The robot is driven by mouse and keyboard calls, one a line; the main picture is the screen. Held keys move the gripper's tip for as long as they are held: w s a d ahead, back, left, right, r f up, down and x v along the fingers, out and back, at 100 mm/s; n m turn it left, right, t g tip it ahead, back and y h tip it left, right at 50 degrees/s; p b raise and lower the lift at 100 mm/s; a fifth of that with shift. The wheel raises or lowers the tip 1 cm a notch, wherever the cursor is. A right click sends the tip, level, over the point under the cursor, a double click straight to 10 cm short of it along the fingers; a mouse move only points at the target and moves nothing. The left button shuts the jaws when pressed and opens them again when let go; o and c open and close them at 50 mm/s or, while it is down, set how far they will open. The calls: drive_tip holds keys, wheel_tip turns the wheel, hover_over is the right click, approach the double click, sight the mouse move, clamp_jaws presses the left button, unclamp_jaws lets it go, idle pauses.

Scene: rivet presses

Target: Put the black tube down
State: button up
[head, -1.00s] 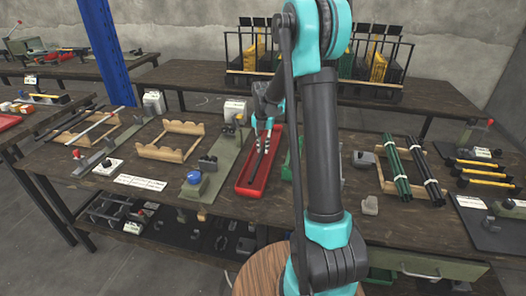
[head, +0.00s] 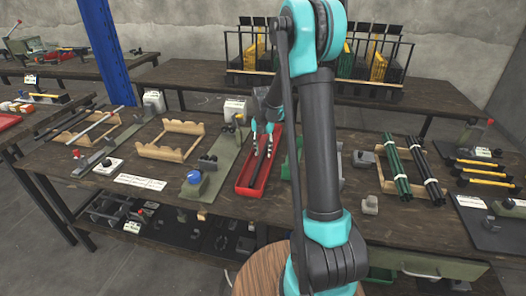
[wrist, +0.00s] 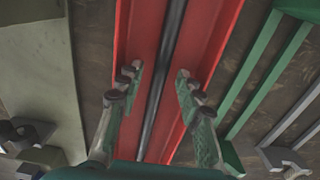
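The black tube (wrist: 166,60) lies lengthwise in the red tray (wrist: 198,60), as the wrist view shows. My gripper (wrist: 157,74) is open above the tray, one finger on each side of the tube with a gap to both. In the head view my gripper (head: 262,150) is over the red tray (head: 243,187) in the middle of the table, and the tube is hard to make out between its fingers.
A wooden rack (head: 168,152) stands left of the tray. A green press with a blue knob (head: 194,178) is close on the left. A rack at right holds green tubes (head: 395,165) and black tubes (head: 424,170). A green fixture (wrist: 262,75) lies close right of the tray.

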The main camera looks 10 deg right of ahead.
sight(263, 153)
wheel_tip(263, 153, up, 12)
drive_tip(key=s+d+f+m+t, duration=0.1)
drive_tip(key=s+f+m, duration=0.2)
drive_tip(key=s+m, duration=0.6)
drive_tip(key=s+d+f+m+t, duration=0.1)
drive_tip(key=s+f+m, duration=0.1)
drive_tip(key=s+m, duration=0.8)
drive_tip(key=s+d+f+m+t, duration=0.2)
drive_tip(key=s+f+m, duration=0.1)
drive_tip(key=s+m, duration=0.7)
drive_tip(key=shift+s+f+m, duration=0.15)
drive_tip(key=shift+f+m, duration=0.15)
drive_tip(key=shift+m, duration=0.4)
drive_tip(key=shift+s+f+m, duration=0.2)
drive_tip(key=shift+s+m, duration=0.2)
drive_tip(key=shift+m, duration=0.1)
